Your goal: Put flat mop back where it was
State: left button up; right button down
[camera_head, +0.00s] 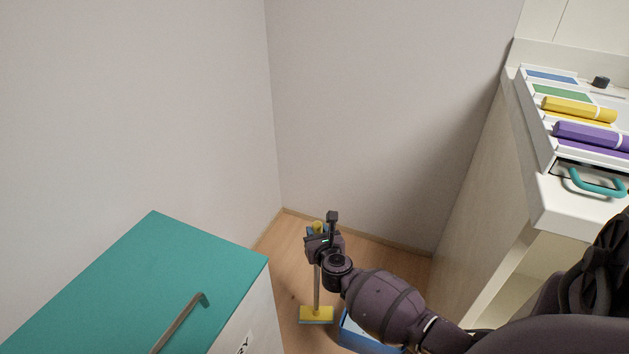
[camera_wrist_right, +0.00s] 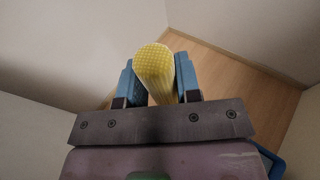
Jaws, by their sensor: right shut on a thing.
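The flat mop (camera_head: 317,313) stands upright near the corner of the walls, its yellow, blue-edged head at the floor and its thin pole rising to a yellow grip. My right gripper (camera_head: 318,230) is shut on the yellow grip near its top. In the right wrist view, the mop's yellow textured grip (camera_wrist_right: 154,70) sits between the two blue fingers of the gripper (camera_wrist_right: 158,85). Whether the head touches the floor I cannot tell for sure. My left gripper is not in view.
A teal-topped cabinet (camera_head: 150,270) with a metal handle stands at the left. A blue bin (camera_head: 365,337) is on the floor, partly hidden by my right arm. A white counter (camera_head: 560,205) with a tray of coloured rolls is at the right. Wooden floor (camera_head: 290,250) shows between them.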

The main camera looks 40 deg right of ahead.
notch_tip(320, 180, down, 3)
jog(key=shift+s+f+b, duration=0.15)
jog(key=shift+b, duration=0.55)
jog(key=shift+f, duration=0.35)
jog(key=shift+b, duration=0.35)
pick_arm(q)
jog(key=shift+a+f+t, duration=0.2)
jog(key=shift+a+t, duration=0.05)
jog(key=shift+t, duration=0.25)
pick_arm(e)
jog(key=shift+w+r, duration=0.15)
jog(key=shift+w, duration=0.05)
jog(key=shift+f, duration=0.2)
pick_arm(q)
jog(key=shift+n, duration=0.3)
pick_arm(e)
jog(key=c, duration=0.8)
grip_release()
jog(key=shift+s, duration=0.1)
